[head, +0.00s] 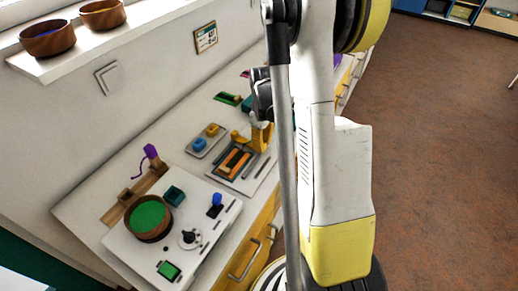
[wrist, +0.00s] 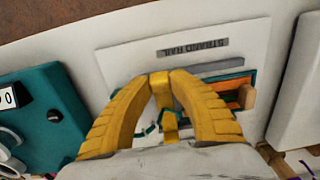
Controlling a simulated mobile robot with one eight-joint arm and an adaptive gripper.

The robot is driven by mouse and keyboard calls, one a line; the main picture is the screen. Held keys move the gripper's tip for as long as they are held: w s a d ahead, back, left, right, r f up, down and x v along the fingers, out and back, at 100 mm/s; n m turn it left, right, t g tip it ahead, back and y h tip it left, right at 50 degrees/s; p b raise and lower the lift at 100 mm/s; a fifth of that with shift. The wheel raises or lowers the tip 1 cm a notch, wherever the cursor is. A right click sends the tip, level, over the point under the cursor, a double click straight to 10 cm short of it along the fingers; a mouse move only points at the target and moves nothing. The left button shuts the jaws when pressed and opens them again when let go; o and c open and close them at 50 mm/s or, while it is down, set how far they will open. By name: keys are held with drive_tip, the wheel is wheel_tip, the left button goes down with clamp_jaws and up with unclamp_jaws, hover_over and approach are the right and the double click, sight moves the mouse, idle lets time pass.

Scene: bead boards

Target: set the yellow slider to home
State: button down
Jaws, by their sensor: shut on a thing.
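The rail board (head: 243,182) is a pale plate on the counter. In the wrist view the board (wrist: 125,60) has a dark printed label and a grey strip. My gripper (wrist: 165,82) has yellow fingers, brought close together over the board. The yellow slider (wrist: 169,122) shows between the fingers, which are shut on it. Its lower part and most of its track are hidden by the fingers. In the head view my gripper (head: 259,137) is at the board's far end, partly behind my arm, and the slider cannot be told apart from it there.
A teal tray with orange bars (head: 235,163) lies on the board. A small tray (head: 207,141) with blue and yellow pieces is beyond it. A white board (head: 124,247) with a green-filled bowl (head: 149,217) is nearer. A teal box (wrist: 50,125) stands left in the wrist view.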

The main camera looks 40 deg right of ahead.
drive_tip(key=c, duration=1.2)
unclamp_jaws()
drive_tip(key=shift+w+d, duration=0.1)
drive_tip(key=shift+d, duration=0.15)
wheel_tip(320, 180, up, 12)
drive_tip(key=shift+a, duration=0.1)
